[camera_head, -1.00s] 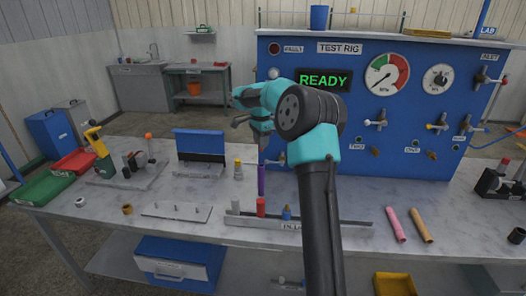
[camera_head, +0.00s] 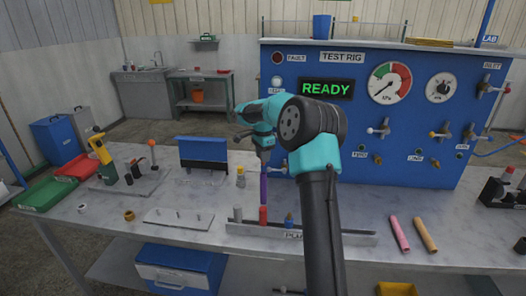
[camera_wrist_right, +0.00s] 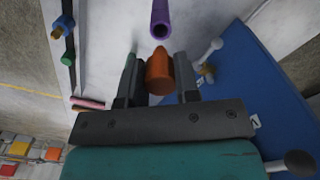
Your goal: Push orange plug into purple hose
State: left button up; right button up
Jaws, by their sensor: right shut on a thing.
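My right gripper (camera_wrist_right: 160,87) is shut on the orange plug (camera_wrist_right: 160,73), which sits between its two fingers. The purple hose (camera_wrist_right: 160,12) shows at the top of the wrist view, its open end facing my gripper and in line with the plug. A small gap shows between plug tip and hose end in that view; the true distance is hard to judge. In the head view the purple hose (camera_head: 264,187) is upright just below my right gripper, behind a red piece. My left gripper is not in view.
A labelled rail with grey, red (camera_head: 263,214) and blue pieces stands at the table's front. Pink (camera_head: 399,234) and orange (camera_head: 425,234) hoses lie to the right. The blue test rig (camera_head: 370,130) stands behind. A flat plate with pegs (camera_head: 178,218) lies at left.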

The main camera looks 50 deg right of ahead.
jog(key=shift+f, duration=1.35)
jog(key=shift+f, duration=1.8)
dwell(0.7)
jog(key=o, duration=1)
jog(key=shift+c, duration=0.2)
notch_tip(320, 180, up, 17)
jog(key=shift+r, duration=0.2)
dwell(0.6)
